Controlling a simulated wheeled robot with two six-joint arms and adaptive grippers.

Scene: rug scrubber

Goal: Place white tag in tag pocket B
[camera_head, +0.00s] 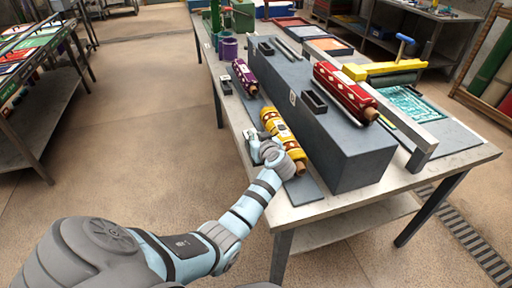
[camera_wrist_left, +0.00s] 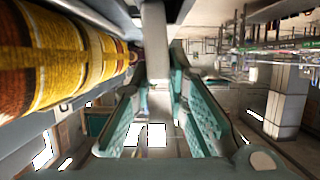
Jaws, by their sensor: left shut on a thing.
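My left gripper (camera_head: 257,150) is at the near left side of the table, beside the yellow patterned roll (camera_head: 284,137). In the left wrist view its teal fingers close on a thin pale piece (camera_wrist_left: 156,42), which looks like the white tag. The yellow roll also shows at the left of that view (camera_wrist_left: 60,58). Small dark open-topped pockets sit on the table and on the long grey block: one at the block's near end (camera_head: 314,102), one at its far end (camera_head: 265,48), one by the purple roll (camera_head: 226,86). I cannot read which is B. My right gripper is out of view.
The grey block (camera_head: 345,150) rises beside the yellow roll.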

